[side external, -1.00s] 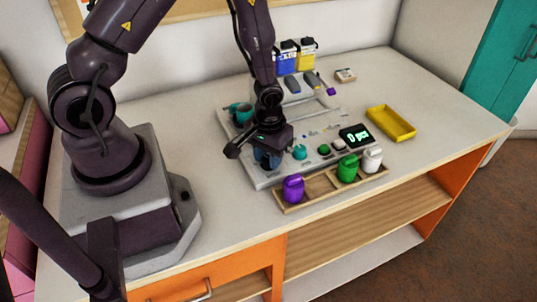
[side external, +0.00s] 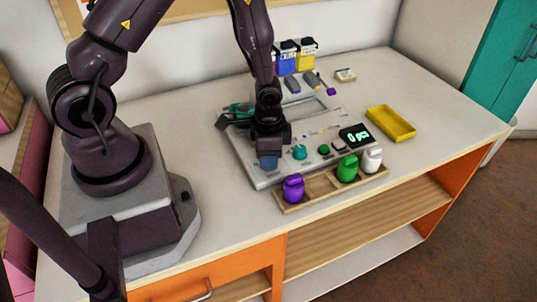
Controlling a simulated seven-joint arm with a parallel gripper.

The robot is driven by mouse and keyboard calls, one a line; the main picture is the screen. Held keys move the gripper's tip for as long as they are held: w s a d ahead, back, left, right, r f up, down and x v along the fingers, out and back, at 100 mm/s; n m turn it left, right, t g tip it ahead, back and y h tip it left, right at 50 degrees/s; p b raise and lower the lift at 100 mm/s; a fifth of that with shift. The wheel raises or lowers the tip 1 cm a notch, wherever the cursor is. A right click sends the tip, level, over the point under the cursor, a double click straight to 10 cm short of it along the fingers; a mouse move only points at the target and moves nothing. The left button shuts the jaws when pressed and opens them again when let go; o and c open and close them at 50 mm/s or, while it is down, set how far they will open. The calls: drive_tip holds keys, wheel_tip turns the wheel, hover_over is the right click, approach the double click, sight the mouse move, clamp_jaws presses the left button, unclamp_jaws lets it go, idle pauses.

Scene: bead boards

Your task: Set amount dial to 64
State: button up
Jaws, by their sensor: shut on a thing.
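A grey control panel (side external: 262,184) lies on the table with a small black display (side external: 355,135) that reads "0 pcs". A blue knob (side external: 267,162) sits at the panel's front left. My gripper (side external: 268,151) points down over this knob and is shut on it; the fingertips and the knob's top are mostly hidden by the hand. A teal knob (side external: 300,152) stands just right of the gripper, apart from it. I cannot read the labels or the scale, so which knob is the amount dial is not clear.
A wooden tray (side external: 320,187) in front of the panel holds a purple container (side external: 293,189), a green one (side external: 347,169) and a white one (side external: 372,160). A yellow tray (side external: 391,124) lies right. Blue (side external: 286,61) and yellow (side external: 305,59) bins stand behind. The table's right end is clear.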

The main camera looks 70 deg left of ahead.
drive_tip(key=m, duration=0.5)
drive_tip(key=shift+m, duration=0.4)
idle(0.3)
drive_tip(key=o, duration=0.9)
drive_tip(key=shift+o, duration=0.2)
drive_tip(key=shift+r, duration=0.1)
wheel_tip(320, 180, up, 13)
